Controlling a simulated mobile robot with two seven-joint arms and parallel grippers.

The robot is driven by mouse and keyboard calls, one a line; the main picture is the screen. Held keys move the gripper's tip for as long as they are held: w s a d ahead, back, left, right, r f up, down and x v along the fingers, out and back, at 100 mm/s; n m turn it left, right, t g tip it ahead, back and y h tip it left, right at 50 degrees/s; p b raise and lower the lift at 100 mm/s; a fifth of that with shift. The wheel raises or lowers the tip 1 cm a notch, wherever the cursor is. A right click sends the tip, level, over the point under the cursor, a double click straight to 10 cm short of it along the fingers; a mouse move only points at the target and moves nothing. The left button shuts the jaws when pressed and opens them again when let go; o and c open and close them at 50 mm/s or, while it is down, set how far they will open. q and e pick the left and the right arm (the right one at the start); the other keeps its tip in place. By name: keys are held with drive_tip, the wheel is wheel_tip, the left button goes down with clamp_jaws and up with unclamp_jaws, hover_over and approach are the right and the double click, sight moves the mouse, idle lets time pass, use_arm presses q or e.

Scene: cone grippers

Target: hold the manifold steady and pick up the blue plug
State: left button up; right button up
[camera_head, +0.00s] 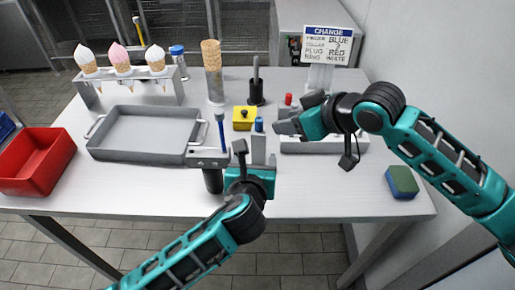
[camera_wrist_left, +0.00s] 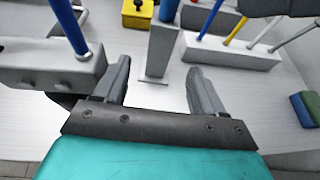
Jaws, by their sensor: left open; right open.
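A small blue plug (camera_head: 259,124) stands beside the yellow block (camera_head: 243,117); its blue top shows behind a grey upright post (camera_wrist_left: 160,50) in the left wrist view (camera_wrist_left: 168,10). A long pale block (camera_head: 325,145), perhaps the manifold, lies at right below my right gripper; the left wrist view shows it (camera_wrist_left: 232,52) with several coloured rods. My left gripper (camera_head: 256,160) is open and empty, its fingers (camera_wrist_left: 158,90) apart on the near side of the post. My right gripper (camera_head: 298,113) is open above the block's left end; contact cannot be told.
A grey block (camera_head: 207,157) with a blue rod stands left of my left gripper. A grey tray (camera_head: 140,153), red bin (camera_head: 38,160) and cone rack (camera_head: 128,92) fill the left. A sign (camera_head: 326,45) stands behind. A green-blue sponge (camera_head: 402,182) lies right.

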sight(258, 147)
use_arm(q)
drive_tip(key=x, duration=1)
drive_tip(key=shift+w+f, duration=0.1)
drive_tip(key=shift+f, duration=0.05)
drive_tip(key=c, duration=1.2)
